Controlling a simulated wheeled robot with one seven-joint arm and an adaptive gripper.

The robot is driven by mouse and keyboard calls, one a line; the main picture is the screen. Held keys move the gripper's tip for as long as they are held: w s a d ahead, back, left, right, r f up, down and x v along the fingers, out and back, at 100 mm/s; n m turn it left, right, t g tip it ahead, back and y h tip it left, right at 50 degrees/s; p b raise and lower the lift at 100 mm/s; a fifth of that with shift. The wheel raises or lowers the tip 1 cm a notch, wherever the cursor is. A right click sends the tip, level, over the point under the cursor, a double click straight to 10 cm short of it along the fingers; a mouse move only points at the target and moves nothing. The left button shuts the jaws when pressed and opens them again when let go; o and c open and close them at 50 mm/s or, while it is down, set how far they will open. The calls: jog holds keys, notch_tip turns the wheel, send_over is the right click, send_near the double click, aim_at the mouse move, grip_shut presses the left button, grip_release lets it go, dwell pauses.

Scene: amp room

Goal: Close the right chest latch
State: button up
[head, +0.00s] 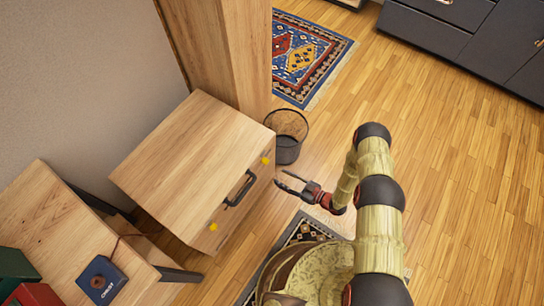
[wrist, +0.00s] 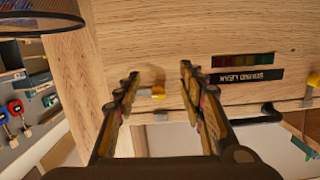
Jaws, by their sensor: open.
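The wooden chest (head: 185,150) stands with its top down flat. Its front has a dark handle (head: 240,188) between two yellow latches. The right latch (head: 265,160) is near the mesh basket; the left latch (head: 213,227) is at the nearer end. My gripper (head: 281,178) is in front of the right latch, open and apart from the chest in the head view. In the wrist view, a yellow-tipped latch part (wrist: 153,92) shows between my spread fingers (wrist: 160,77). I cannot tell contact or the latch's position.
A black mesh basket (head: 287,135) stands beside the chest's far end, close to my gripper. A wooden table (head: 55,225) with a blue box (head: 103,280) is at left. Open floor (head: 440,140) lies to the right, with dark cabinets (head: 480,35) behind.

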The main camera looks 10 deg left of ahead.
aim_at(266, 162)
jog(key=shift+t+y, duration=0.5)
jog(key=shift+y, duration=0.2)
jog(key=w+a+r, duration=0.1)
jog(key=a, duration=0.1)
jog(key=w+a+r+b, duration=0.1)
jog(key=a+r, duration=0.1)
jog(key=w+a+r+b, duration=0.1)
jog(key=a, duration=0.1)
jog(key=shift+a+r, duration=0.1)
jog(key=shift+r, duration=0.05)
jog(key=shift+w+a+b, duration=0.3)
jog(key=shift+a, duration=0.25)
jog(key=c, duration=0.3)
grip_shut()
